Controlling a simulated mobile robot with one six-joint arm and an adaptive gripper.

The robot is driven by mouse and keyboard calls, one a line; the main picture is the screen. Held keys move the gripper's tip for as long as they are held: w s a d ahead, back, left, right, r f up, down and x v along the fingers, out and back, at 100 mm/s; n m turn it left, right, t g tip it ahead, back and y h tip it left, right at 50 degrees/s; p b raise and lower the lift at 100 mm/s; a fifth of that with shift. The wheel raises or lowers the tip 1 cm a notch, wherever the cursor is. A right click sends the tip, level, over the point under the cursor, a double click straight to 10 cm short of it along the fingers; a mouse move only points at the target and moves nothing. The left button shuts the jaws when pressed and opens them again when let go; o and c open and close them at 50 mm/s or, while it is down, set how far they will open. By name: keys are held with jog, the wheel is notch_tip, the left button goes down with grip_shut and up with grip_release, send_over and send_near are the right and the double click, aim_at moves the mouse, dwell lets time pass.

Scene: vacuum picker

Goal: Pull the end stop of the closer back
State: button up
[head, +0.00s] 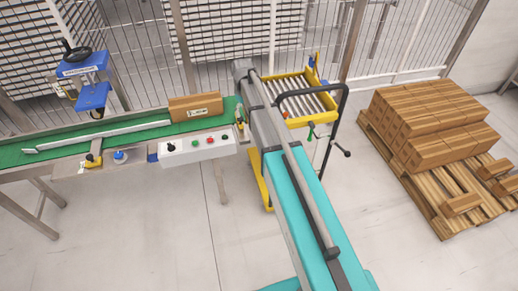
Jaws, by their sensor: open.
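The closer is a green belt machine with a blue head (84,75) and a black handwheel above its left part. A brown carton (192,108) lies on the green belt (50,152) near its right end. At that end stands a small upright part with yellow (240,116), which looks like the end stop; it is close to the carton, and my grey and teal arm passes just right of it. Part of the belt's end is hidden there. I see no gripper fingers in the head view.
A control box (198,146) with buttons sits on the closer's front side. A yellow roller table (296,98) with a black bar handle stands behind my arm. A pallet (440,215) of brown cartons is at the right. Wire fencing runs behind; the front floor is clear.

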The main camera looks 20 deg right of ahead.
jog(key=s+m, duration=0.4)
jog(key=s, duration=1.7)
jog(key=shift+s+r, duration=0.15)
jog(key=shift+s, duration=0.05)
